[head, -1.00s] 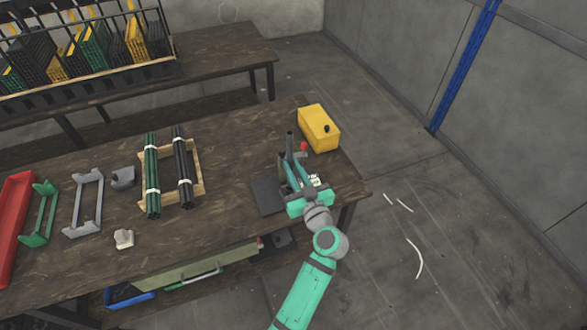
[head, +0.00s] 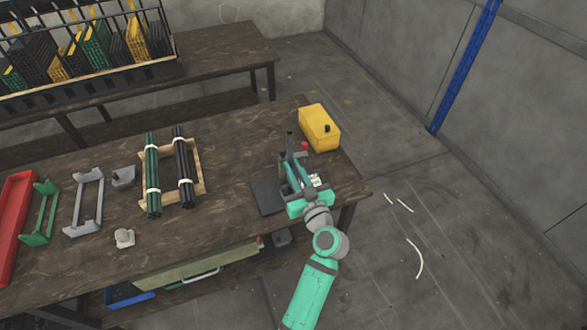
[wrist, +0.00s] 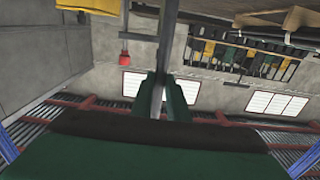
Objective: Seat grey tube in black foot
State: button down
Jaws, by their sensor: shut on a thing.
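My gripper (head: 293,185) is at the right end of the dark wooden table, beside a flat dark plate (head: 268,197). In the wrist view its green fingers (wrist: 161,98) are shut on a grey tube (wrist: 168,35), which runs up out of the picture between them. In the head view a dark grey upright (head: 290,143) stands just past the fingers; I cannot tell whether it is the tube or part of a press. I cannot make out the black foot for certain, nor whether the tube touches it; my gripper covers that spot.
A yellow box (head: 320,128) stands close behind my gripper, with a red knob (head: 304,146) near it. A wooden rack (head: 203,185) holds green and black tube bundles. Grey (head: 85,203) and green (head: 40,214) cradles and a red tray (head: 14,215) lie left. The table between is mostly clear.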

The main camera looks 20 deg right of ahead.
jog(key=shift+f, duration=1.9)
jog(key=c, duration=1.6)
grip_release()
jog(key=shift+c, duration=0.2)
jog(key=shift+s, duration=0.1)
jog(key=s, duration=1)
jog(key=shift+s+d, duration=0.2)
jog(key=shift+s, duration=0.15)
